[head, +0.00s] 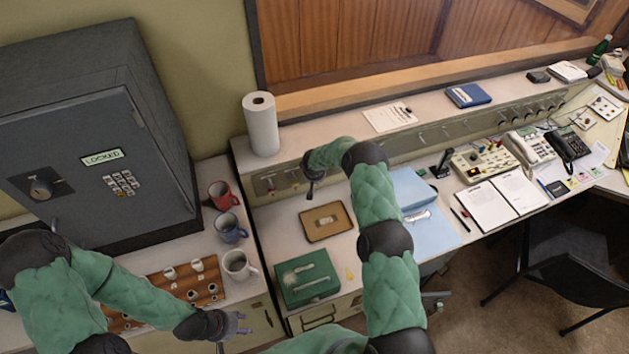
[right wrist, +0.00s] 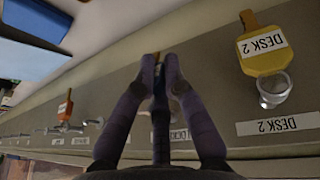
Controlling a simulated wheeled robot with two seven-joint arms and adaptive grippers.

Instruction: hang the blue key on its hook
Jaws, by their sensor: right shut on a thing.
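My right gripper (right wrist: 163,62) is shut at the grey hook rail (right wrist: 225,108). What it holds is almost wholly hidden between the fingers; I take it to be the blue key, as no other blue key shows. A label is partly covered behind the fingers, and a hook there cannot be made out. In the head view the right gripper (head: 311,182) is at the left part of the rail, below the ledge. My left gripper (head: 238,324) has its fingers apart and is empty, low over the counter by the mugs.
An orange tag (right wrist: 66,107) hangs further left. Below the rail lie a brown tray (head: 326,238) and a green case (head: 290,294). A paper roll (head: 261,125) stands on the ledge.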

